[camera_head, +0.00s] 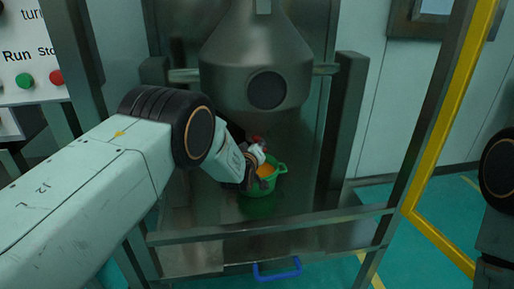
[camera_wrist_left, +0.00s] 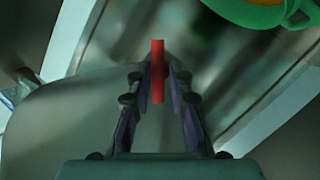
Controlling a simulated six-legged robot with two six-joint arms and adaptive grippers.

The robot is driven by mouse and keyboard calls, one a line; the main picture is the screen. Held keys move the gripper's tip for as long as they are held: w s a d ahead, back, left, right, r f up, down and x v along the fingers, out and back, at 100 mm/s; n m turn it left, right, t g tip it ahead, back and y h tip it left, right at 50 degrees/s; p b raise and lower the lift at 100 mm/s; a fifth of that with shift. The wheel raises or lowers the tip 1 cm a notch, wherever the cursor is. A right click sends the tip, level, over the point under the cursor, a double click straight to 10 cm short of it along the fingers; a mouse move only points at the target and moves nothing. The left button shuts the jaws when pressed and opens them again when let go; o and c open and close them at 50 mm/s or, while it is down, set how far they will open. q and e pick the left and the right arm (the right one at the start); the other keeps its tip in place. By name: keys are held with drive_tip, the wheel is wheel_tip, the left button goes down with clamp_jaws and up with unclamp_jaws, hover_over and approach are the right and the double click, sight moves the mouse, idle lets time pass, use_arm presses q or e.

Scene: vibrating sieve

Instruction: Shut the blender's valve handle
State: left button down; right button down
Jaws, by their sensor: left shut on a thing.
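The blender (camera_head: 258,62) is a grey metal cone-bottomed vessel in the middle of the head view. Its red valve handle (camera_wrist_left: 157,72) stands between the fingers of my left gripper (camera_wrist_left: 158,82) in the left wrist view, and the fingers are closed on it. In the head view my left gripper (camera_head: 252,165) is below the vessel's outlet, and a little red shows there. The outlet is largely hidden by my left arm. My right gripper is not in view; only part of my right arm shows at the right edge.
A green bucket (camera_head: 258,205) with orange contents stands under the vessel, close to my left gripper; it also shows in the left wrist view (camera_wrist_left: 240,12). Metal posts and a front rail (camera_head: 270,224) frame the space. A yellow-edged door frame (camera_head: 440,130) is at right.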

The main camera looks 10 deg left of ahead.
use_arm(q)
drive_tip(key=n+t+b, duration=0.1)
drive_tip(key=n, duration=0.2)
drive_tip(key=n+t+b, duration=0.2)
drive_tip(key=n, duration=0.1)
drive_tip(key=n+t+b, duration=0.1)
drive_tip(key=n, duration=0.2)
drive_tip(key=shift+w+d+f+t, duration=0.1)
drive_tip(key=shift+d+f+t, duration=0.1)
drive_tip(key=shift+t, duration=0.1)
drive_tip(key=shift+r+n+b, duration=0.15)
drive_tip(key=shift+n+b, duration=0.15)
drive_tip(key=shift+n, duration=0.1)
drive_tip(key=c, duration=1.3)
unclamp_jaws()
drive_tip(key=shift+a, duration=0.1)
drive_tip(key=shift+c, duration=0.2)
drive_tip(key=shift+f, duration=0.25)
